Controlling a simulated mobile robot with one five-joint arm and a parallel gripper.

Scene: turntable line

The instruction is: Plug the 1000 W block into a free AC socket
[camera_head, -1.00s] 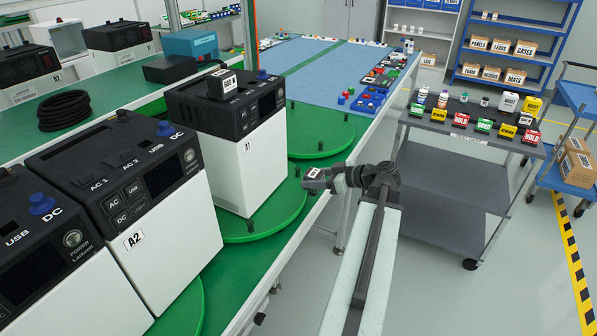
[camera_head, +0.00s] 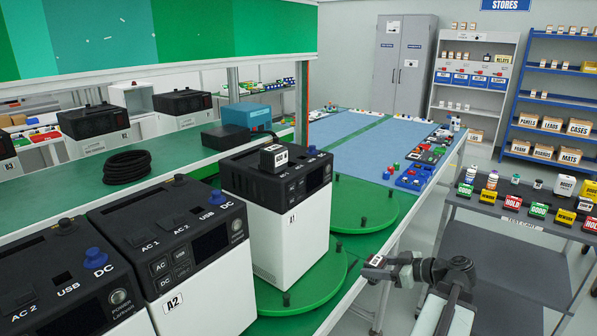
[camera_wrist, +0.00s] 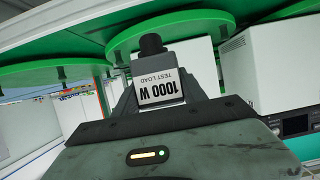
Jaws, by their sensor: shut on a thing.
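My gripper (camera_wrist: 163,92) is shut on the 1000 W block (camera_wrist: 158,72), a grey block with a white label and a dark end, label upside down in the wrist view. In the head view my gripper (camera_head: 385,269) holds the block (camera_head: 374,261) out over the aisle, right of the line and apart from any unit.
A third unit (camera_head: 60,285) stands at the left, with a blue plug (camera_head: 95,258). The units stand on green turntables (camera_head: 310,285) with dark pegs. A grey cart (camera_head: 500,225) with labelled items is at the right. Floor between line and cart is open.

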